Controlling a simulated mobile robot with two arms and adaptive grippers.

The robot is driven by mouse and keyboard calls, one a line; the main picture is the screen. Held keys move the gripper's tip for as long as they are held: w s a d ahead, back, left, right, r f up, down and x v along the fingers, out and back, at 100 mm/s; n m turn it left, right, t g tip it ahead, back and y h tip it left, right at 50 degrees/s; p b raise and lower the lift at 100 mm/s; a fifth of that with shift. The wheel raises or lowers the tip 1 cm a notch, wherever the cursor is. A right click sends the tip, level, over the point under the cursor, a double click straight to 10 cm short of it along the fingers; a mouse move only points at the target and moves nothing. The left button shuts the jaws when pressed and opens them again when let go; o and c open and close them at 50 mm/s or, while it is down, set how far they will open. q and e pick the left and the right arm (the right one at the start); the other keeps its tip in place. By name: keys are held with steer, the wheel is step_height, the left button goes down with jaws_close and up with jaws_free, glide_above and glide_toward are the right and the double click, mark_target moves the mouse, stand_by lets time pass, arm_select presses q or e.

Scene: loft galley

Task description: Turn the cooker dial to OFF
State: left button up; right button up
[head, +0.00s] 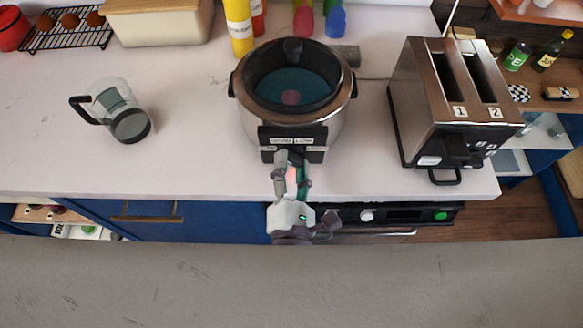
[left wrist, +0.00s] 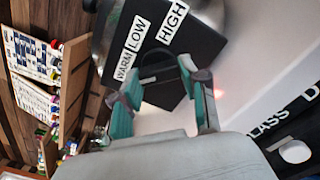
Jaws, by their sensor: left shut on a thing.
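The cooker (head: 243,117) is a steel pot with a black rim and a teal inside, standing near the counter's front edge. In the left wrist view the panel (left wrist: 198,42) shows WARM, LOW and HIGH; no OFF label is visible there. My left gripper (head: 292,163) is at the panel's front. In the wrist view its teal fingers (left wrist: 163,106) are on either side of the dark dial (left wrist: 165,88), shut on it. The dial's exact setting is unclear.
Bottles (head: 238,25) stand behind the cooker. An oven front (head: 400,215) is below the counter edge. The counter between jug and cooker is clear.

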arm_select(q)
steer(key=n+b, duration=0.2)
steer(key=n, duration=0.1)
steer(key=shift+f, duration=0.2)
steer(key=shift+r+n+b, duration=0.1)
steer(key=shift+n+b, duration=0.6)
steer(key=shift+n, duration=0.7)
steer(key=o, duration=1.1)
steer(key=shift+o, duration=0.2)
steer(key=s, duration=0.7)
steer(key=shift+s, duration=0.25)
